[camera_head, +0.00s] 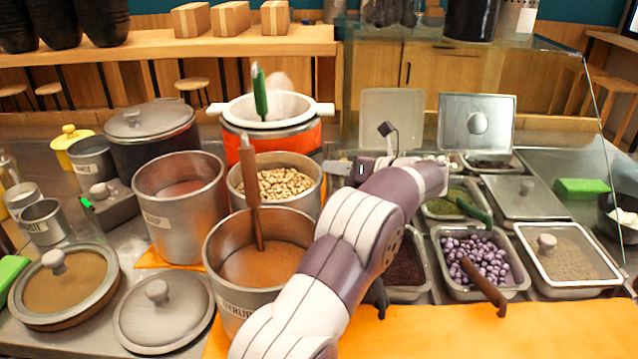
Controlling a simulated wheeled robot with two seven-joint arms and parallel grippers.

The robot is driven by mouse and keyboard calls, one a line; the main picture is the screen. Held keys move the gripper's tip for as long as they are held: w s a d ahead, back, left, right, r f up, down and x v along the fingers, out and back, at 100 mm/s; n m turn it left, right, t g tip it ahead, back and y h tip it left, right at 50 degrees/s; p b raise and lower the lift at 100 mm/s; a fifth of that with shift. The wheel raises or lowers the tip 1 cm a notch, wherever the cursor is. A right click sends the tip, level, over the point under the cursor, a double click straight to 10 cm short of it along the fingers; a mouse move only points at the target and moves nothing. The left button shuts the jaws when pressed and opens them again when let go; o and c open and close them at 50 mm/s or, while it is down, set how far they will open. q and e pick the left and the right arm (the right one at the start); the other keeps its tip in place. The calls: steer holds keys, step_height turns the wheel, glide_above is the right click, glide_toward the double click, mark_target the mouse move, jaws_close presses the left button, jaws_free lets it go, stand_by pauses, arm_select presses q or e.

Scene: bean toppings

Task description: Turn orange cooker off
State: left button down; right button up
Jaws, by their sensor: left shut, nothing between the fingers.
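The orange cooker (308,139) stands at the back centre of the counter. It has an orange body, a pale rim with side handles and an open top, with a green-handled utensil (260,92) standing in it. Light steam shows above it. My left arm comes up from the bottom centre and bends back left. My left gripper (335,168) is shut and empty, close to the cooker's lower right side; I cannot tell whether it touches. The cooker's lower front is hidden by metal pots, and no switch can be made out. My right gripper is not in view.
A bean pot (308,165) and a syrup pot (218,272) with a brown-handled ladle stand in front of the cooker. A tall metal pot (180,225) is at left. Topping trays (480,292) fill the right. A glass guard (590,90) stands at the far right.

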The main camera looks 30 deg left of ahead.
arm_select(q)
steer(key=v, duration=0.3)
steer(key=f+b+v, duration=0.1)
steer(key=v, duration=0.1)
steer(key=shift+s+d, duration=0.15)
steer(key=shift+s, duration=0.2)
steer(key=shift+r, duration=0.1)
